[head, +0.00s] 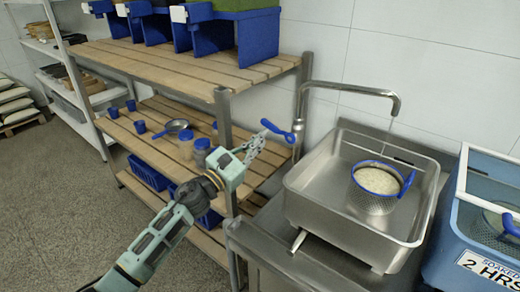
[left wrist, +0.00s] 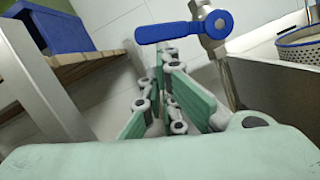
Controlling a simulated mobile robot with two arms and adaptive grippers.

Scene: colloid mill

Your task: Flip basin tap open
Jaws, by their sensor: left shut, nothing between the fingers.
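The basin tap is a grey metal pipe (head: 350,87) that rises at the left rear of the steel basin (head: 307,205), with its spout over the basin. Its blue lever (head: 277,130) sticks out to the left from the upright pipe. In the left wrist view the lever (left wrist: 165,32) lies across the top, joined to the metal valve body (left wrist: 212,22). My left gripper (head: 257,142) is shut and empty, just below and left of the lever. In the left wrist view its fingers (left wrist: 166,85) point toward the lever from below; contact cannot be told. My right gripper is not in view.
A blue-handled strainer (head: 372,205) with pale contents stands in the basin. A wooden-slatted rack (head: 180,62) with blue bins, jars and cups stands close on the left. A blue tub (head: 463,232) stands right of the basin. The wall (head: 430,70) is behind.

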